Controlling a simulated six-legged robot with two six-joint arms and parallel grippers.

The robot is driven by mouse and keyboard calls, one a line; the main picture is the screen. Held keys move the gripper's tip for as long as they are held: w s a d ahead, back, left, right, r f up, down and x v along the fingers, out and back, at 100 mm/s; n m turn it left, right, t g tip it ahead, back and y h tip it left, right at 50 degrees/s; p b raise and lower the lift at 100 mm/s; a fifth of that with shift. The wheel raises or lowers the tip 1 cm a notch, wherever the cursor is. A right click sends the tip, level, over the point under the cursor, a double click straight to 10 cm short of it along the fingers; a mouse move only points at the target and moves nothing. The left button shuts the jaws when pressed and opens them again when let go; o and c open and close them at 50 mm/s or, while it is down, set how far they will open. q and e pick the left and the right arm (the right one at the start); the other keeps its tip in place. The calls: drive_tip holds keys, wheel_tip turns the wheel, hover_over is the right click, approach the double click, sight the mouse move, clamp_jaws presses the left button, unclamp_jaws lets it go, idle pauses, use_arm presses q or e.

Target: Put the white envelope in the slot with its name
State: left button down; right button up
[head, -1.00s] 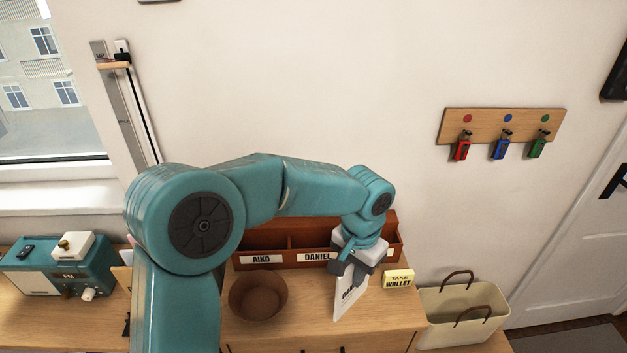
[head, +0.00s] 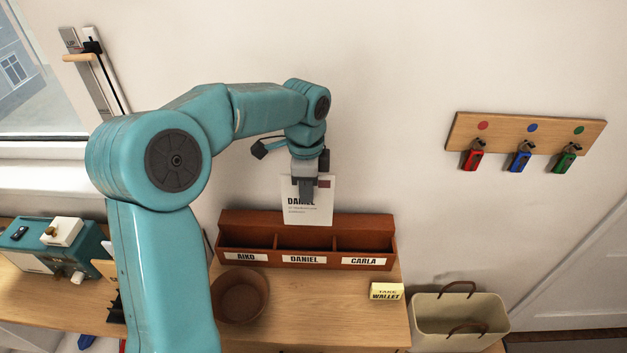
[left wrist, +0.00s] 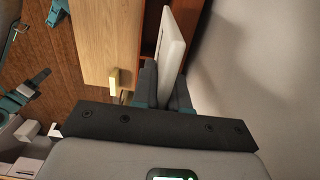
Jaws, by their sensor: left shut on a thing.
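My left gripper (head: 305,196) is shut on the white envelope (head: 318,212), which hangs upright with the name DANIEL partly covered by a finger. The envelope is in front of the wall, above the brown wooden sorter (head: 230,243). The sorter has three slots labelled AIKO (head: 246,257), DANIEL (head: 304,259) and CARLA (head: 360,261). The envelope's lower edge appears just above the middle, DANIEL slot. In the left wrist view the envelope (left wrist: 173,45) stands edge-on between the gripper fingers (left wrist: 165,85). My right gripper is not in view.
A brown bowl (head: 240,296) stands in front of the AIKO slot. A yellow TAKE WALLET note (head: 386,291) lies at the cabinet's right. A cream basket (head: 458,325) is beyond it. A key rack (head: 525,134) hangs on the wall. The cabinet top before DANIEL is clear.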

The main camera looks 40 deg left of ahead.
sight(304, 217)
use_arm(q)
drive_tip(key=f+b, duration=0.2)
drive_tip(key=f, duration=0.1)
drive_tip(key=f+b, duration=0.5)
drive_tip(key=shift+s+a+f, duration=0.15)
drive_tip(key=shift+s+f, duration=0.15)
drive_tip(key=shift+s+a+f, duration=0.15)
drive_tip(key=shift+f, duration=0.3)
drive_tip(key=c, duration=1.1)
unclamp_jaws()
